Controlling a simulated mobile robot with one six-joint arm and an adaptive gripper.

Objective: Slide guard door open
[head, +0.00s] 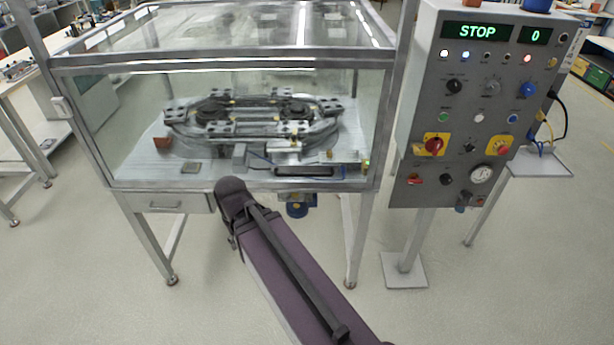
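The guard door appears to be the clear front panel (135,120) of a metal-framed enclosure. It looks shut across the front, between the left and right posts. I see no clear handle on it; a small light block (61,107) sits at the left post. Behind the panel is an oval ring track (250,115) with dark carriages. My purple arm reaches up from the bottom right to below the enclosure's front edge. My gripper cannot be made out; the arm's dark rounded end hides what lies behind it.
A grey control panel (470,110) on a post stands at the right; its display (478,31) reads STOP and 0. Enclosure legs stand near my arm. The floor (90,290) at front left is clear.

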